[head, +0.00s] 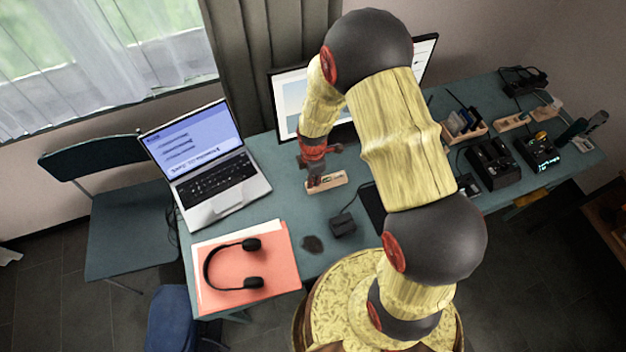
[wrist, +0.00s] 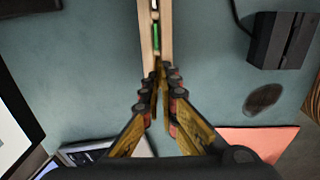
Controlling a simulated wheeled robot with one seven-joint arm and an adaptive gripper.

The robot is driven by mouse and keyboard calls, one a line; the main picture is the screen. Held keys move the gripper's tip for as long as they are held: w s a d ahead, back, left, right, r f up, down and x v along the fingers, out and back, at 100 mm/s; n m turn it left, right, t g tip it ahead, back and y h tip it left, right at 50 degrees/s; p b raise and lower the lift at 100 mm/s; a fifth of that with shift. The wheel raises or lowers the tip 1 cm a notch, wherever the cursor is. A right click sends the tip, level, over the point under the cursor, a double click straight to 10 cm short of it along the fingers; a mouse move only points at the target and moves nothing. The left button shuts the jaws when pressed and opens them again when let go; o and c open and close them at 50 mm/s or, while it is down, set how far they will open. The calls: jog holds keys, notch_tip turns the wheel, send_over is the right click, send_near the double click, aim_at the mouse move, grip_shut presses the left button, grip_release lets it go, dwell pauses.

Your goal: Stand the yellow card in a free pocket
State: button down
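In the wrist view a green piece (wrist: 156,38) and a small white piece sit in the holder's slots. My two fingers lie close together over the near end of the holder, with a thin gap or sliver between them. I cannot tell whether a thin card is held edge-on there. I cannot make out the yellow card for sure in either view.
A laptop (head: 207,170) and a coral folder (head: 275,275) with headphones (head: 210,268) are at left. A dark box (head: 343,224) stands near the holder. A wooden rack with blue cards (head: 462,122) and black devices (head: 493,165) are at right. My arm hides the table's middle.

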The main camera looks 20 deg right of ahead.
jog(key=shift+f, duration=0.2)
jog(key=shift+w+r+p, duration=0.1)
jog(key=shift+r+p, duration=0.75)
jog(key=shift+r, duration=0.1)
dwell(0.8)
jog(key=shift+f+b, duration=0.55)
jog(key=shift+f, duration=0.35)
jog(key=c, duration=2.5)
grip_release()
jog(key=shift+c, duration=0.2)
jog(key=o, duration=0.6)
notch_tip(320, 180, up, 12)
